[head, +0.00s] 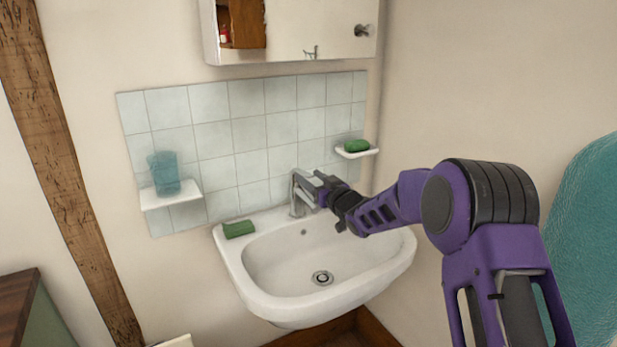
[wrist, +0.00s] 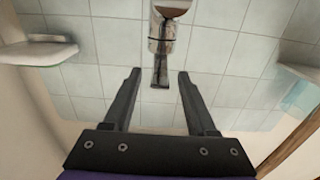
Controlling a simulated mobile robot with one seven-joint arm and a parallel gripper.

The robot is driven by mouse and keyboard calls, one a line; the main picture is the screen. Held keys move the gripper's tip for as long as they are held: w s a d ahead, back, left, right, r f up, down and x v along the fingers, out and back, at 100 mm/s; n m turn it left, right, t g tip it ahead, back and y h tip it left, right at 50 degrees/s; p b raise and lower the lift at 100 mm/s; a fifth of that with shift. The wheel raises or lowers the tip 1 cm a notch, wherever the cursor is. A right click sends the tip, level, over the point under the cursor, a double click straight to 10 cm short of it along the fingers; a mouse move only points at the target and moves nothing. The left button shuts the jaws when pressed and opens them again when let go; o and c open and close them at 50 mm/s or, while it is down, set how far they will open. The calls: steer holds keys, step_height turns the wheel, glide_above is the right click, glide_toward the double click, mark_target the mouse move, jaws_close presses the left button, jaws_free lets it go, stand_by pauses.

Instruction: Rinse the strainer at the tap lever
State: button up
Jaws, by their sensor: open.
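The chrome tap (head: 297,193) stands at the back of the white basin. My gripper (head: 323,186) reaches in from the right, beside the top of the tap. In the wrist view my gripper (wrist: 159,74) is open and empty, and the narrow tap lever (wrist: 160,71) shows between its two fingers, with a gap on each side. I cannot tell whether the fingertips are level with the lever in depth. The round drain fitting (head: 322,278) lies in the basin floor; I cannot tell if it is the strainer. I see no separate strainer, and no water is seen running.
The basin (head: 229,262) has a green soap bar (head: 239,229) on its left rim. A left shelf (head: 171,197) holds a blue tumbler (head: 165,173); a right shelf (head: 358,154) holds green soap (head: 356,146). A cabinet (head: 290,38) hangs above. The basin bowl is clear.

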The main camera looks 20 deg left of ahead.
steer(key=shift+x, duration=0.8)
jaws_close()
stand_by(1.0)
